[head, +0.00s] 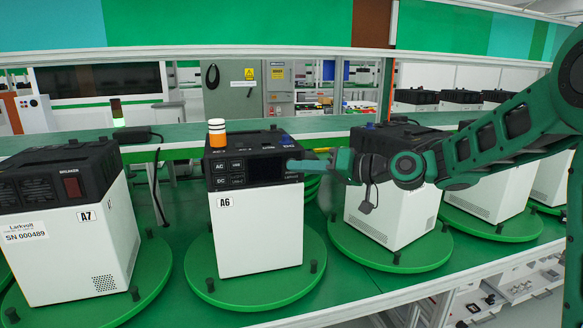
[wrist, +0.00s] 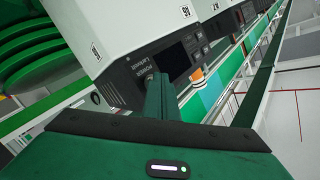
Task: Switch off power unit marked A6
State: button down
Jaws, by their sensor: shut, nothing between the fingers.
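The power unit marked A6 (head: 258,235) is a white box with a black top section, standing upright on a green round turntable (head: 245,300). Its black front panel has AC and DC buttons at left and a dark screen in the middle. In the wrist view the shut fingers (wrist: 157,80) point at the panel (wrist: 160,66) beside the POWER lettering. The fingers cover the spot under the tip; I cannot tell whether they touch it.
The unit marked A7 (head: 78,245) stands on its own turntable at left. Another white unit (head: 385,215) stands close on the right, behind my arm. More units stand farther right. A green shelf (head: 180,140) runs behind the row.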

jog(key=shift+s, duration=0.1)
jog(key=shift+s+d, duration=0.25)
jog(key=shift+s, duration=0.4)
jog(key=shift+s, duration=0.1)
jog(key=shift+s+d, duration=0.25)
jog(key=shift+s, duration=0.5)
jog(key=shift+s+d, duration=0.2)
jog(key=shift+s, duration=0.6)
jog(key=shift+s+d, duration=0.25)
jog(key=shift+s, duration=0.5)
